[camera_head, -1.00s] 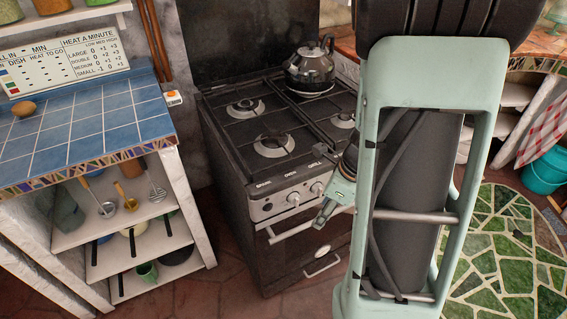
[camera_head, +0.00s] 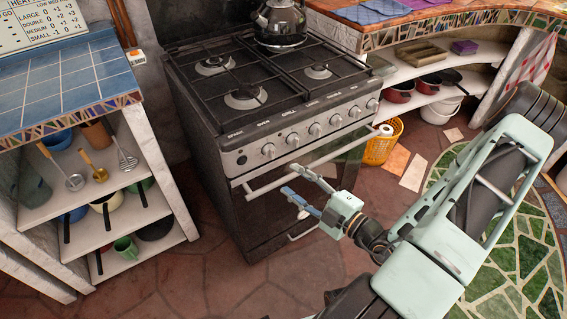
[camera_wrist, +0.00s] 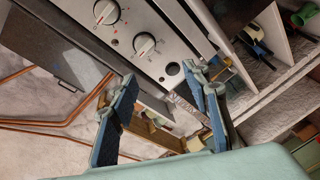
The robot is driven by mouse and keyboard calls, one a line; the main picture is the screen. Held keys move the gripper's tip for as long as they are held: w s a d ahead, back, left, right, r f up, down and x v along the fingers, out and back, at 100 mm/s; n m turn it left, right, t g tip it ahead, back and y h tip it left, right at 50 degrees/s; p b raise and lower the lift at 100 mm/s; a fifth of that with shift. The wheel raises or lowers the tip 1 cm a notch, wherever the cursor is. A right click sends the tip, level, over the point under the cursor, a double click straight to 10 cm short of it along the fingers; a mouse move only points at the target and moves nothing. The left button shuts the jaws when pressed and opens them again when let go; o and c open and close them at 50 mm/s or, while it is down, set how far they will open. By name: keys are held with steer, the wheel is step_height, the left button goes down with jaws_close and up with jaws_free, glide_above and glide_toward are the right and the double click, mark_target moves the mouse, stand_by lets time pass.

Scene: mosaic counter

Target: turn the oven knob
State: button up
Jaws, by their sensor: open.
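The dark stove (camera_head: 245,190) has a row of pale round knobs along its metal front panel. The oven knob (camera_head: 268,151), below the OVEN label, is the leftmost knob, beside a dark round button. In the wrist view the oven knob (camera_wrist: 145,45) appears near that button (camera_wrist: 172,69). My gripper (camera_head: 292,180) is open and empty in front of the oven, lower than the knob panel and apart from the knobs. In the wrist view my gripper (camera_wrist: 161,78) has its two blue-padded fingers spread, with the knob beyond and above them.
The oven's handle bar (camera_head: 305,163) runs below the knobs, close to my fingers. A kettle (camera_head: 279,20) stands on the back burner. A tiled counter (camera_head: 70,85) with shelves is at left. A yellow basket (camera_head: 382,143) is right of the stove.

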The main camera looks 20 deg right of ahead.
mark_target(271, 152)
steer(key=shift+m+t+h, duration=0.6)
steer(key=shift+m, duration=0.3)
steer(key=x, duration=0.3)
steer(key=d+b+x, duration=0.1)
steer(key=x, duration=0.6)
steer(key=shift+w+d+b, duration=0.25)
steer(key=shift+w+b, duration=0.1)
steer(key=shift+w, duration=0.25)
steer(key=shift+c, duration=0.6)
steer(key=c, duration=1)
steer(key=shift+c, duration=0.2)
